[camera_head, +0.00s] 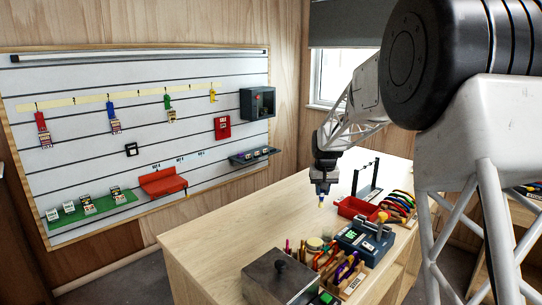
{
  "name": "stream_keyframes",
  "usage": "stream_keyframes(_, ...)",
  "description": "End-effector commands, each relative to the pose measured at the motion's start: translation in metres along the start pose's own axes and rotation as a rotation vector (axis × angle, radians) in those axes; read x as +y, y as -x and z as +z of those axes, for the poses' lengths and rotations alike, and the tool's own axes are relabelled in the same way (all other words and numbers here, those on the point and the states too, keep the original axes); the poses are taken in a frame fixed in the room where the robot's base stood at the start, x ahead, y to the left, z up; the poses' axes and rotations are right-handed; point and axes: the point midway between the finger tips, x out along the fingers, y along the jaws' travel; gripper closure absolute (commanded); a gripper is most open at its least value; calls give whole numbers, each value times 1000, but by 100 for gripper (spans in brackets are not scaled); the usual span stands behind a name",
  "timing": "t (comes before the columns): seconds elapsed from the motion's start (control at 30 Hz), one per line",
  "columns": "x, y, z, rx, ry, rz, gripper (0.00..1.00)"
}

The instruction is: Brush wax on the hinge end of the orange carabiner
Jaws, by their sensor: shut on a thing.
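My gripper (322,188) points down above the back part of the wooden table. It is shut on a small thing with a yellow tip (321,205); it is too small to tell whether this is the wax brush. Several coloured curved pieces (402,203), some orange, lie at the table's right side; I cannot tell whether the orange carabiner is among them. A small round tan thing (314,243), possibly a wax tin, is among the tools in front. I cannot make out a hinge end.
A red tray (350,207) and a dark upright stand (368,180) are right of my gripper. A blue-grey device (363,243), a tool rack (348,279) and a grey lidded box (280,279) fill the front. The table's left part (215,252) is clear.

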Motion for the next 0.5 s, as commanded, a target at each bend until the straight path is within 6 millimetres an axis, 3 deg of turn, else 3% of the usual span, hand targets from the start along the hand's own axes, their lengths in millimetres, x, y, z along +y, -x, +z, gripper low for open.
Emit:
stream_keyframes(0.27, -1, 1, 2, 0, 4, -1, 100)
stream_keyframes(0.5, -7, 12, 16, -1, 53, -8, 100)
